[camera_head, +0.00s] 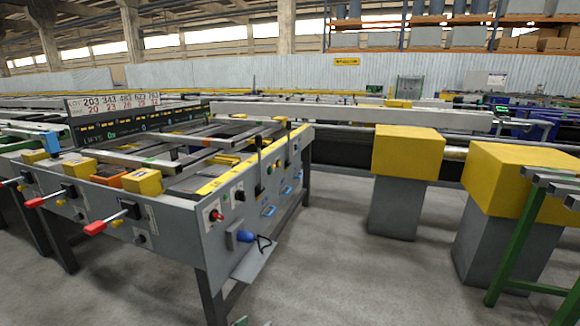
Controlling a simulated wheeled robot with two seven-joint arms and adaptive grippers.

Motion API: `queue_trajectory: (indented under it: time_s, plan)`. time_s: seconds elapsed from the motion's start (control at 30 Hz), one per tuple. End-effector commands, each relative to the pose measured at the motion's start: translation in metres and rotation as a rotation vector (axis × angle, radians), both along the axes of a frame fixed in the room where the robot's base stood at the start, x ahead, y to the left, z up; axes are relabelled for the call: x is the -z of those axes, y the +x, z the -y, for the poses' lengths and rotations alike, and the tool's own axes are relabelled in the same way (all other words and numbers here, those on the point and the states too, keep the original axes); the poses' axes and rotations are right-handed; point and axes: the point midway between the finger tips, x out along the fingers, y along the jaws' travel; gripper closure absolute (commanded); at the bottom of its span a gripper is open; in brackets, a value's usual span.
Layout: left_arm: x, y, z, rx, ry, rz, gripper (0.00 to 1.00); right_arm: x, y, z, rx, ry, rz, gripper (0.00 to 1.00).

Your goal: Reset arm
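Neither of my grippers shows in the head view. The grey runout table (178,228) stands at the left, with rails and crossbars on top. Its side panel carries a black upright lever (258,166), a red button (216,216) and a blue plug (246,237). Levers with red handles (95,228) stick out from its near left side. A yellow block (143,181) sits at its near corner. No arm of mine is seen touching the table.
Two yellow-topped grey pedestals (408,150) (520,178) stand at the right. A green frame (518,245) is at the right edge. Bare concrete floor (350,265) lies between table and pedestals. A display board (120,132) stands over the table. Loaded shelves (480,20) are behind.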

Motion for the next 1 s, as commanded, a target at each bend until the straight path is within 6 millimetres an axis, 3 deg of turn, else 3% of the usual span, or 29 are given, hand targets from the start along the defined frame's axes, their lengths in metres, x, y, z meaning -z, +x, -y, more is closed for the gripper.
queue_trajectory:
  time_s: [0.1,0.4,0.7,1.0]
  plan:
    - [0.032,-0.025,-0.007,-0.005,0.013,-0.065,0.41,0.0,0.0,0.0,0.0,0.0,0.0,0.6]
    - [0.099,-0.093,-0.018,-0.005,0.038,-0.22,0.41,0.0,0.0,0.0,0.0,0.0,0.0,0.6]
    - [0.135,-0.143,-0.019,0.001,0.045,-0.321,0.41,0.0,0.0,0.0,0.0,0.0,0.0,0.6]
    - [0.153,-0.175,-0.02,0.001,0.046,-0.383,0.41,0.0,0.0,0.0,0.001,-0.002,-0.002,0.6]
